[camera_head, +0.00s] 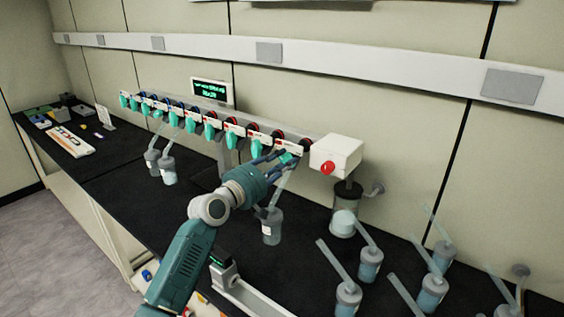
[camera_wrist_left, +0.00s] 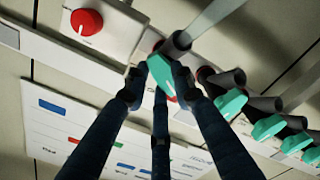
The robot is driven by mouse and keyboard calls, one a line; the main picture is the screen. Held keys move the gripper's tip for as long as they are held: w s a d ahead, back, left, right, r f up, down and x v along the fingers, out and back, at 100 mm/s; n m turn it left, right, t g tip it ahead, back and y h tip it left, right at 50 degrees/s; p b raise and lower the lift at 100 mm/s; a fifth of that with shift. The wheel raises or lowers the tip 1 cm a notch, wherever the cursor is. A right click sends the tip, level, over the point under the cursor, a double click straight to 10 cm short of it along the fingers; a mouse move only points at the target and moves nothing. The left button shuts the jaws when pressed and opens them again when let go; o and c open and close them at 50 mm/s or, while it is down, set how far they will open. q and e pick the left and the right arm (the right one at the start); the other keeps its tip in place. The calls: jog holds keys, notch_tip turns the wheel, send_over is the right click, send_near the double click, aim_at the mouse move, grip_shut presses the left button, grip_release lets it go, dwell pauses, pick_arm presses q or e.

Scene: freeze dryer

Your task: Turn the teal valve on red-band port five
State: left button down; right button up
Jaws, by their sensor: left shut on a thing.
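A row of ports with teal valves runs along a white manifold on the bench, with red bands toward the right end and blue bands toward the left. My left gripper (camera_head: 284,155) is at the rightmost port, beside the white end box (camera_head: 336,155). In the left wrist view, the fingers of my left gripper (camera_wrist_left: 158,82) are closed around a teal valve (camera_wrist_left: 160,70), which is tilted. A red mark shows behind it. More teal valves (camera_wrist_left: 231,103) follow to the right. The port numbers are too small to read. My right gripper is not in view.
A flask (camera_head: 271,226) hangs or stands below my left gripper. More flasks with slanted tubes, such as one at the right (camera_head: 370,264), stand on the black bench. A red knob (camera_head: 327,168) is on the end box. A green-lit display (camera_head: 211,91) stands behind the manifold.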

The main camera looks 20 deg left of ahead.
pick_arm(q)
jog(key=c, duration=1.4)
grip_release()
jog(key=shift+c, duration=0.2)
jog(key=shift+s, duration=0.1)
jog(key=v, duration=1.1)
jog(key=shift+s, duration=0.4)
jog(key=shift+a, duration=0.1)
